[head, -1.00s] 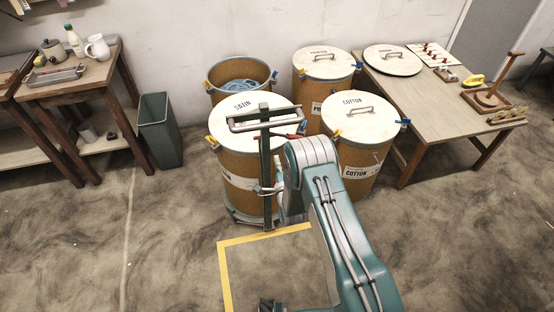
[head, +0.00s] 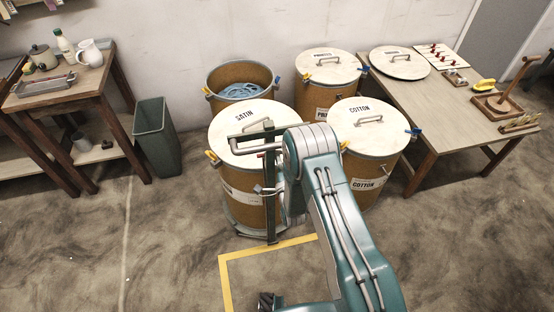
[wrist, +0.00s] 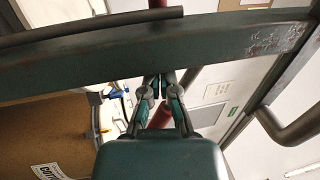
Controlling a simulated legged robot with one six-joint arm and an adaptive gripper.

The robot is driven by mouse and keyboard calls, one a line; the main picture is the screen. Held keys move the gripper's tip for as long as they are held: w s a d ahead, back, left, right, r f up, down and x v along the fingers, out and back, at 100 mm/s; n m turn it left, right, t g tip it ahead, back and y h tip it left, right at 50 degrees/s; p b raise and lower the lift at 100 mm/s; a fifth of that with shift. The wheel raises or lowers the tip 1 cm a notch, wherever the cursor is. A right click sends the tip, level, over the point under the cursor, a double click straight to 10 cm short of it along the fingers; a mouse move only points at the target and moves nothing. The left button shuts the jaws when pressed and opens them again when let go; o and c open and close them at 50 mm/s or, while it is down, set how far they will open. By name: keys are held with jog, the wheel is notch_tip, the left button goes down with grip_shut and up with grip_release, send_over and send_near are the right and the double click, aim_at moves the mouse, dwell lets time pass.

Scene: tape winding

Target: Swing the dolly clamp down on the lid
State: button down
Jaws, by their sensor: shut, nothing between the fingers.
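The satin drum (head: 235,185) stands on its dolly, with a pale round lid (head: 222,124) marked SATIN. The dolly's dark green post (head: 271,200) rises along the drum's front. The clamp's grey bar and frame (head: 262,128) show at lid height; I cannot tell whether the clamp touches the lid. In the head view, my arm hides my gripper and the clamp's right part. In the wrist view, my gripper (wrist: 160,88) is shut and empty just under a dark green bar (wrist: 110,55). A red rod (wrist: 161,116) passes behind the fingers; contact is unclear.
The cotton drum (head: 375,170) stands close on the right, a lidded drum (head: 325,95) and an open one (head: 240,80) behind. A worktable (head: 450,115) is at right, a bin (head: 155,135) and bench (head: 60,95) at left. The front floor is clear.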

jog(key=shift+g, duration=0.8)
jog(key=x, duration=0.4)
jog(key=shift+r, duration=0.15)
jog(key=v, duration=1.2)
jog(key=shift+a, duration=0.15)
